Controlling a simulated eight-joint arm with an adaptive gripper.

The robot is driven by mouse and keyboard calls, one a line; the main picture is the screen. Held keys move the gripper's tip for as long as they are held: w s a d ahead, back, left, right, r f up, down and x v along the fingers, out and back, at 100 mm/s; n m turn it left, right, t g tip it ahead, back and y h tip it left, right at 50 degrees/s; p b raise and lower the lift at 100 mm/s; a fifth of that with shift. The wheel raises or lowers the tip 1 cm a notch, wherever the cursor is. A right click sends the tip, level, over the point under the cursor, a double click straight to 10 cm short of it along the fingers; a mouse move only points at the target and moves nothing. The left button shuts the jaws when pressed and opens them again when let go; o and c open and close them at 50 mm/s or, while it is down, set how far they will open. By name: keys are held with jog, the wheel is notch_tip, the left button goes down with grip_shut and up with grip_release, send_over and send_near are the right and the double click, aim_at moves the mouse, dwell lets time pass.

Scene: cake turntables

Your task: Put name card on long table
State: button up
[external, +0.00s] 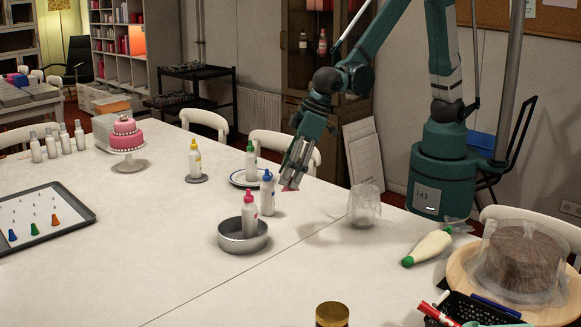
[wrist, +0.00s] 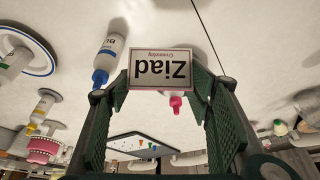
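The name card (wrist: 160,70), white with a dark border and the word "Ziad" upside down, sits between the fingertips of my gripper (wrist: 158,78) in the wrist view. My gripper (external: 292,180) is shut on the card and points down above the long table (external: 330,250), with clear space below it. In the external view only a small pinkish bit shows at the fingertips, and the card's face cannot be read. The long table has a white top and fills most of the external view.
A blue-capped bottle (external: 267,193) and a round pan (external: 243,236) with a pink-capped bottle stand left of my gripper. A plate (external: 246,180) with a green-capped bottle is behind.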

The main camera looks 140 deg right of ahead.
jog(key=w+a+m+g, duration=0.1)
jog(key=w+a+m, duration=0.15)
jog(key=a, duration=0.35)
jog(key=w+a+m, duration=0.1)
jog(key=w+a, duration=0.3)
jog(key=a, duration=0.2)
jog(key=m+g+h+p, duration=0.1)
jog(key=m+g+h, duration=0.15)
jog(key=m, duration=0.45)
send_over(391, 312)
jog(key=a, duration=0.2)
jog(key=shift+y, duration=0.35)
jog(key=shift+d+f, duration=0.15)
jog(key=shift+f, duration=2.35)
jog(key=shift+f, duration=0.1)
jog(key=shift+f+b, duration=0.3)
jog(key=shift+f, duration=2.75)
jog(key=shift+f+b, duration=0.35)
jog(key=shift+f, duration=1.55)
